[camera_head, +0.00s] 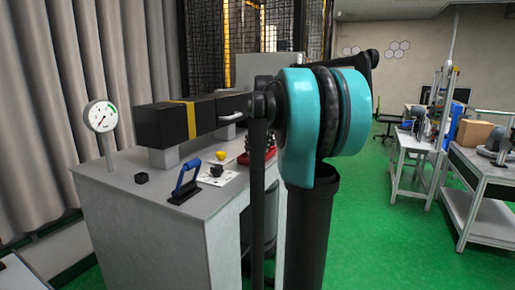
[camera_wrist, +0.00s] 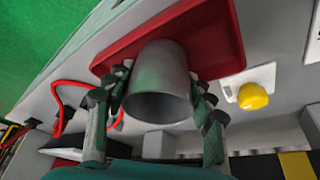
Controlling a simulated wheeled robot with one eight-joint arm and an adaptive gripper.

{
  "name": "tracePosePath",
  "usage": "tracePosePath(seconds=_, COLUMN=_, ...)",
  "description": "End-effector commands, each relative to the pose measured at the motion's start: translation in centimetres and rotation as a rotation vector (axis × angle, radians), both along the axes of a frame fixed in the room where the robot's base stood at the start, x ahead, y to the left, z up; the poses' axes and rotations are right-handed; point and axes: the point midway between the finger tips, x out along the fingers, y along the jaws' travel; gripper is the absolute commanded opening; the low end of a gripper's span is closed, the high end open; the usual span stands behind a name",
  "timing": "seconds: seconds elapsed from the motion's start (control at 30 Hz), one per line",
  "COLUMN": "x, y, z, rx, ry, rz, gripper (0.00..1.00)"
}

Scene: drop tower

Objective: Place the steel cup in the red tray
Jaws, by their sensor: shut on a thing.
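In the wrist view the steel cup (camera_wrist: 158,62) is a grey cylinder with its open mouth facing the camera. My gripper (camera_wrist: 160,80) is shut on it, with a finger on each side of its wall. The red tray (camera_wrist: 218,38) lies behind the cup, and the cup's far end overlaps it in the picture. I cannot tell whether the cup touches the tray or hangs just above it. In the head view my arm hides the gripper and the cup.
A yellow knob (camera_wrist: 253,96) on a white plate is beside the tray. The grey bench (camera_head: 140,180) also holds a blue-handled lever (camera_head: 186,180), a dial gauge (camera_head: 100,117) and a black beam (camera_head: 190,117). Red cable (camera_wrist: 62,100) runs left of the cup.

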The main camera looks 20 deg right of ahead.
Motion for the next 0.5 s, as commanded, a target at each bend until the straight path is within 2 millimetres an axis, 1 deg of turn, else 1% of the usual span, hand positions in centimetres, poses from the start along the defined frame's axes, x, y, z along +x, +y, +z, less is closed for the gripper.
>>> tracePosePath(seconds=0.27, x=0.03, y=-0.01, z=-0.20, rx=0.000, ry=0.000, rz=0.000, gripper=0.19)
tracePosePath(seconds=0.3, x=0.03, y=-0.01, z=-0.19, rx=0.000, ry=0.000, rz=0.000, gripper=0.58)
tracePosePath(seconds=0.43, x=0.03, y=-0.01, z=-0.17, rx=0.000, ry=0.000, rz=0.000, gripper=0.74)
tracePosePath(seconds=0.5, x=0.03, y=-0.01, z=-0.17, rx=0.000, ry=0.000, rz=0.000, gripper=0.75)
